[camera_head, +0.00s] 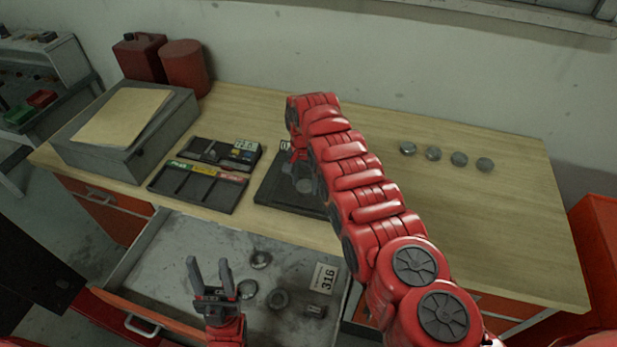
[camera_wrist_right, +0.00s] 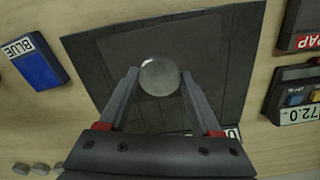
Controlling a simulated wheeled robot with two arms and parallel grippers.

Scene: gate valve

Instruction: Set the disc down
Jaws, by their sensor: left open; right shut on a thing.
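A round grey disc (camera_wrist_right: 160,76) is between the fingertips of my right gripper (camera_wrist_right: 158,82) in the right wrist view, over a dark square plate (camera_wrist_right: 205,40). The gripper is shut on the disc; I cannot tell whether the disc touches the plate. In the head view the right arm hides much of the dark plate (camera_head: 268,190), and the disc (camera_head: 305,185) shows faintly beside the wrist. My left gripper (camera_head: 209,268) is open and empty over the open drawer (camera_head: 190,240). Several discs (camera_head: 432,153) stand in a row at the back right of the bench.
The drawer holds several round parts (camera_head: 260,259) and a tag reading 316 (camera_head: 325,278). A sorting tray (camera_head: 197,187) and a dark device (camera_head: 222,152) are left of the plate. A grey box (camera_head: 125,130) stands further left.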

